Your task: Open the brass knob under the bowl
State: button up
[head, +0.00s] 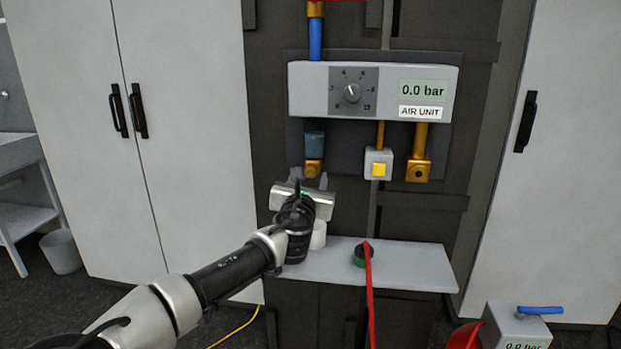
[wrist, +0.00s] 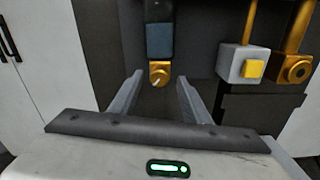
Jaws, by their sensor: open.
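The bowl (head: 315,144) is a blue-grey translucent cup under the left end of the air unit; it also shows in the wrist view (wrist: 160,40). The brass knob (head: 313,168) sits directly beneath it, and in the wrist view the knob (wrist: 158,73) is a round brass piece with a small pale mark. My gripper (head: 310,180) is just below and in front of the knob. In the wrist view its two fingers (wrist: 156,88) stand apart on either side of the knob's line, with nothing between the tips. I cannot tell the exact distance to the knob.
The air unit (head: 300,90) has a dial and reads 0.0 bar. To the right hang a grey box with a yellow button (head: 379,164) and a brass fitting (head: 418,170). Below is a grey shelf (head: 415,265) with a green-and-black piece and red hose (head: 368,290).

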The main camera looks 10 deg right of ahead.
jog(key=shift+x, duration=1.05)
jog(key=c, duration=1)
jog(key=shift+c, duration=0.2)
